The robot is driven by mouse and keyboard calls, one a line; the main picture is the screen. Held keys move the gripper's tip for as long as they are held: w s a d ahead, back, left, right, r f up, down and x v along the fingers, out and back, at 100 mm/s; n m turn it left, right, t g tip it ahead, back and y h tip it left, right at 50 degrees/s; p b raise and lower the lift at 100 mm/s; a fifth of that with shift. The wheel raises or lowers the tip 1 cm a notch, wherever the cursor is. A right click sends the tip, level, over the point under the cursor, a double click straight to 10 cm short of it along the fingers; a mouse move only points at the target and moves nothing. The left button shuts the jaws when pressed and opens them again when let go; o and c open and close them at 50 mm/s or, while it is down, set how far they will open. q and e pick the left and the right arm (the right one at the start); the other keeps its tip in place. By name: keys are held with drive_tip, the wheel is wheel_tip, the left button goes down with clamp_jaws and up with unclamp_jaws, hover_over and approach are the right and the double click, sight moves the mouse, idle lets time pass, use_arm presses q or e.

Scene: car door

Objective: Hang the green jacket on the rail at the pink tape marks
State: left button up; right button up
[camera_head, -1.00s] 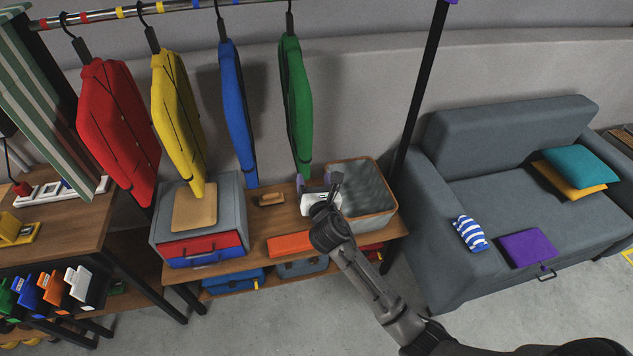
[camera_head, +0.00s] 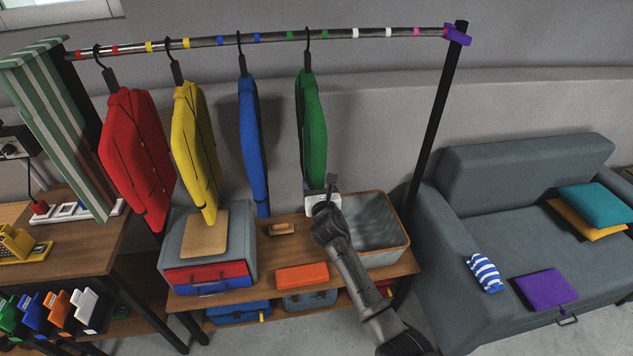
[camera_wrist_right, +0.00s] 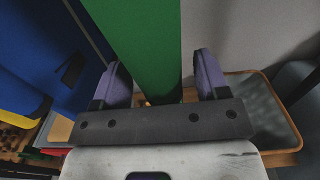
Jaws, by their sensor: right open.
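The green jacket (camera_head: 311,125) hangs from its hanger on the rail (camera_head: 270,39), with the hook between the two green tape marks. A pink tape mark (camera_head: 416,31) is near the rail's right end, right of the white marks; a second pink mark is hard to make out. My right gripper (camera_head: 328,190) is at the jacket's lower end. In the right wrist view its purple fingers (camera_wrist_right: 160,78) are open, one on each side of the green jacket (camera_wrist_right: 143,45); I cannot tell whether they touch it. My left gripper is out of view.
Red (camera_head: 135,150), yellow (camera_head: 194,145) and blue (camera_head: 252,140) jackets hang to the left. A purple clamp (camera_head: 457,34) and black post (camera_head: 437,120) bound the rail at right. Below is a wooden bench (camera_head: 300,238) with a grey basket (camera_head: 398,252). The rail right of the green jacket is clear.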

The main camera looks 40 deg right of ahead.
drive_tip(key=shift+x, duration=1.2)
drive_tip(key=c, duration=0.6)
clamp_jaws()
drive_tip(key=shift+r+p, duration=0.3)
drive_tip(key=shift+r, duration=0.2)
